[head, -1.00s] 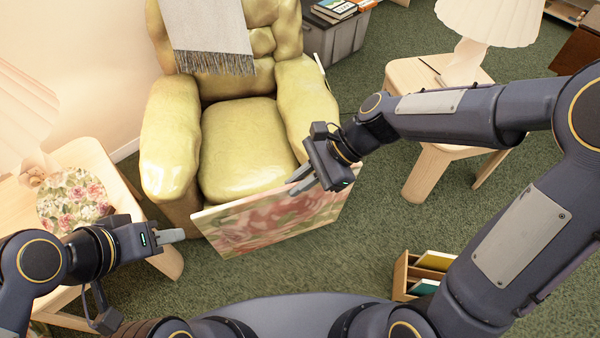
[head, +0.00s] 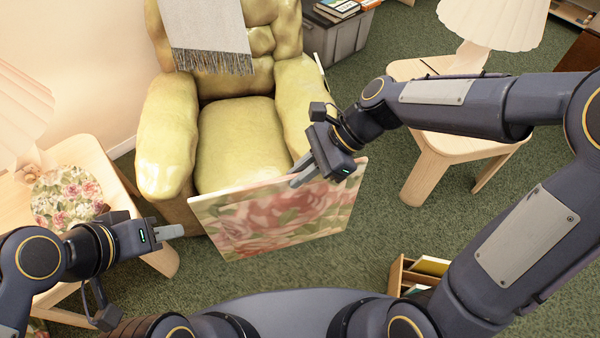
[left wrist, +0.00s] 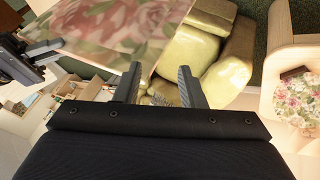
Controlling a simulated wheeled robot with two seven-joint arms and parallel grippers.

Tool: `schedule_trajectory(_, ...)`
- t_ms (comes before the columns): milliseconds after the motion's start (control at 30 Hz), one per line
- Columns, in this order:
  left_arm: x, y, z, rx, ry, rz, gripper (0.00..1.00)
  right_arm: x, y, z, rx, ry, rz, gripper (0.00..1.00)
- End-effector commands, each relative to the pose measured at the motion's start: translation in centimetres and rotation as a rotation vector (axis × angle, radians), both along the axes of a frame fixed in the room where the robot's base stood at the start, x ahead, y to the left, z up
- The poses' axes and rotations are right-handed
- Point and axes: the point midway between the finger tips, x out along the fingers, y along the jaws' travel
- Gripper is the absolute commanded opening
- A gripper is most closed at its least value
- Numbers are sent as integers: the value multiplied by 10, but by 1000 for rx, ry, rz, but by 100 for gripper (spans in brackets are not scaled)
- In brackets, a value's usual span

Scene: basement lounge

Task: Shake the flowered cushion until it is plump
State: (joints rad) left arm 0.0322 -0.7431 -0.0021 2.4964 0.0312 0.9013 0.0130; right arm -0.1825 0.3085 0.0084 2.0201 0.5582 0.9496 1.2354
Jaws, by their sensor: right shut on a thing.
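The flowered cushion (head: 272,216), with pink roses and green leaves, looks flat and thin like a panel. It hangs tilted in front of the armchair, its printed face towards me. My right gripper (head: 299,174) is shut on its upper edge; the fingertips partly overlap the cushion. The cushion also shows at the top of the left wrist view (left wrist: 115,28). My left gripper (head: 178,231) is apart from the cushion, to its left. In the left wrist view its two fingers (left wrist: 158,82) stand apart with nothing between them.
A yellow-green armchair (head: 240,137) with a grey throw (head: 205,28) stands behind the cushion. A round flowered piece (head: 66,195) lies on the left side table (head: 95,160). A right side table (head: 440,140) bears a lamp. A wooden box (head: 398,276) stands on the carpet.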

Motion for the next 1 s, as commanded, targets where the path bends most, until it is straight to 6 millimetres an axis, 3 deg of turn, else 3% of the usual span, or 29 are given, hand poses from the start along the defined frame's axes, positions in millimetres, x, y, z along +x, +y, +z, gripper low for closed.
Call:
schedule_trajectory(33, 0, 0, 0, 0, 0, 0, 36, 4, 1, 38, 10, -33, 1, 0)
schedule_trajectory(67, 0, 0, 0, 0, 1, 0, 36, 2, 1, 33, 5, -18, 0, 0)
schedule_trajectory(100, 0, 0, -1, 0, 1, 0, 36, -1, 0, -2, 1, 8, -2, 0)
schedule_trajectory(133, 0, 0, 0, 0, 0, 0, 36, 0, 0, -15, 1, 7, -3, 0)
schedule_trajectory(167, 0, 0, 1, 0, -1, 0, 36, 1, 1, -11, 4, -6, -1, 0)
schedule_trajectory(200, 0, 0, 1, 0, 0, 0, 36, 3, 1, 21, 9, -31, 1, 0)
schedule_trajectory(233, 0, 0, 1, 0, 1, 0, 36, 4, 2, 37, 10, -33, 1, 0)
schedule_trajectory(267, 0, 0, 0, 0, 1, 0, 36, 2, 1, 33, 7, -19, 0, 0)
schedule_trajectory(300, 0, 0, -1, 0, 1, 0, 36, -1, 0, -2, 1, 8, -2, 0)
schedule_trajectory(333, 0, 0, 0, 0, 0, 0, 36, -1, 0, -15, 1, 7, -3, 0)
schedule_trajectory(367, 0, 0, 1, 0, -1, 0, 36, 1, 1, -11, 4, -6, -1, 0)
schedule_trajectory(400, 0, 0, 1, 0, 0, 0, 36, 3, 1, 21, 10, -31, 1, 0)
schedule_trajectory(433, 0, 0, 1, 0, 1, 0, 36, 4, 2, 37, 10, -33, 1, 0)
schedule_trajectory(467, 0, 0, 0, 0, 1, 0, 36, 2, 1, 33, 7, -19, 0, 0)
schedule_trajectory(500, 0, 0, -1, 0, 1, 0, 36, -1, 0, -2, 1, 8, -2, 0)
schedule_trajectory(533, 0, 0, 0, 0, 0, 0, 36, -1, 0, -15, 1, 7, -2, 0)
schedule_trajectory(1000, 0, 0, 0, 0, 0, 0, 36, 2, 1, -11, 5, -13, -1, 0)
